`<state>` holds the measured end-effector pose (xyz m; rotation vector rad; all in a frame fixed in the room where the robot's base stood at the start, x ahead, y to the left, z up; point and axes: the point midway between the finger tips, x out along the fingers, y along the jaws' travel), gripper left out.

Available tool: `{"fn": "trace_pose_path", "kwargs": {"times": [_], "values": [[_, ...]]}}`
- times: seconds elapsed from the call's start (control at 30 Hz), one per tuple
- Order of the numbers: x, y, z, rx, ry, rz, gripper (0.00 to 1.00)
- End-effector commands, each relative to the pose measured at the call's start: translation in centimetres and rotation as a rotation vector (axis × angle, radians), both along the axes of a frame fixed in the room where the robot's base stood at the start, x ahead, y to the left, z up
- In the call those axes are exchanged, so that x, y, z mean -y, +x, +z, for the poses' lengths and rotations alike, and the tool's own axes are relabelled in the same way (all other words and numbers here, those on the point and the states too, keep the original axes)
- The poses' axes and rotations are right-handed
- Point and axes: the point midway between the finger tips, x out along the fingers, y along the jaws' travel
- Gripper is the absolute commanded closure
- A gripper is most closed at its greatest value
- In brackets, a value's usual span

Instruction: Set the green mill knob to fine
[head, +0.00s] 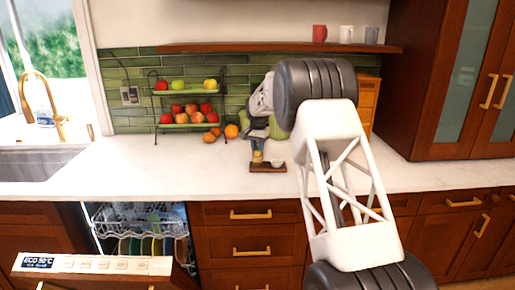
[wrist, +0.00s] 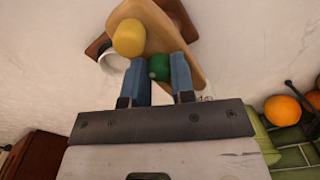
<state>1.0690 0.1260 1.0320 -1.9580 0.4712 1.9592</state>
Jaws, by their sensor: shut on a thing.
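The mill (wrist: 178,28) is a tan wooden body in the wrist view, with a round green knob (wrist: 159,67) and a round yellow knob (wrist: 128,37). My gripper (wrist: 160,68) has its two blue fingers on either side of the green knob and is shut on it. The yellow knob is clear of the fingers. Any setting marks on the mill are hidden or too small to read. In the head view the mill (head: 257,157) is small, on a brown board (head: 268,169) on the counter, with the gripper just above it.
A small white cup (head: 277,163) stands beside the mill on the board. A two-tier fruit stand (head: 188,123) is to the left, with oranges (head: 231,131) beside it. An orange-brown box (head: 366,100) stands behind my arm. The white counter (head: 130,176) is clear in front.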

Motion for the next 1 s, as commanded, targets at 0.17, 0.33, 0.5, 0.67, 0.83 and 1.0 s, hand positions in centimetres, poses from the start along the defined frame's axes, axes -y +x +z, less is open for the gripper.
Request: {"fn": "trace_pose_path", "kwargs": {"times": [0.17, 0.33, 0.5, 0.67, 0.83, 1.0], "values": [[0.03, 0.02, 0.16, 0.002, 0.0, -0.088, 1.0], [0.03, 0.04, 0.21, 0.002, 0.0, -0.131, 1.0], [0.03, 0.05, 0.22, 0.003, 0.001, -0.143, 1.0], [0.04, 0.05, 0.23, 0.004, 0.0, -0.143, 1.0], [0.04, 0.05, 0.21, 0.003, 0.001, -0.142, 0.67], [0.02, 0.04, 0.12, 0.001, 0.0, -0.142, 0.5]]}}
